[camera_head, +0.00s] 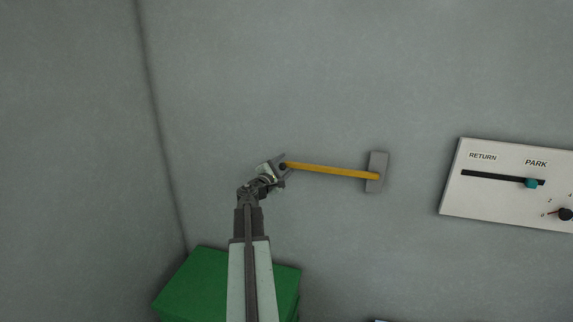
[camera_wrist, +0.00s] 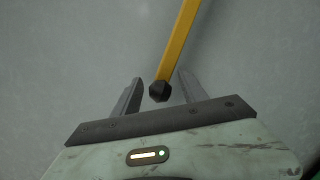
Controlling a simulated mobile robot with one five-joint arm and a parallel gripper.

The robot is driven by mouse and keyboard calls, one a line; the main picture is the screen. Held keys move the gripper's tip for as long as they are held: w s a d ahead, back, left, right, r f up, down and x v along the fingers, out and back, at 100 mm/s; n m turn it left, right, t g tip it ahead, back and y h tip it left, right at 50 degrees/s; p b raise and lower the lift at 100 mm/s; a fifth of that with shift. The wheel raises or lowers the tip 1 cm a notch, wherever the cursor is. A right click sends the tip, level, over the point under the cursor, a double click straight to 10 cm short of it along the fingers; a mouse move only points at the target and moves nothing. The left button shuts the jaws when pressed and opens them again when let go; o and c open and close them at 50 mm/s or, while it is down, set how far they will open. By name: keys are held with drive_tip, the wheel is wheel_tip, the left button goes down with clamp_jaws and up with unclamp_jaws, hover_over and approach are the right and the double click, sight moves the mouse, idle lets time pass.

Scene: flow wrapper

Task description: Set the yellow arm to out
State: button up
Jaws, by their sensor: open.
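The yellow arm (camera_head: 330,171) is a thin bar on the grey wall. Its right end meets a grey mounting plate (camera_head: 377,160), and it runs nearly level to the left. A dark knob (camera_head: 284,166) sits at its left end. My gripper (camera_head: 282,167) is at this knob. In the wrist view, my gripper (camera_wrist: 160,88) is open, with one finger on each side of the dark knob (camera_wrist: 159,91). The yellow arm (camera_wrist: 180,40) runs up and away from the knob there. I cannot tell whether either finger touches the knob.
A white panel (camera_head: 480,200) is on the wall at the right, marked RETURN and PARK, with a teal slider (camera_head: 531,183) near PARK and a dark dial knob (camera_head: 565,214). A green box (camera_head: 185,285) stands below left. The wall around the yellow arm is bare.

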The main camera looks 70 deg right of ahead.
drive_tip(key=shift+s+d, duration=0.15)
drive_tip(key=shift+d, duration=1.05)
clamp_jaws()
drive_tip(key=shift+r, duration=0.1)
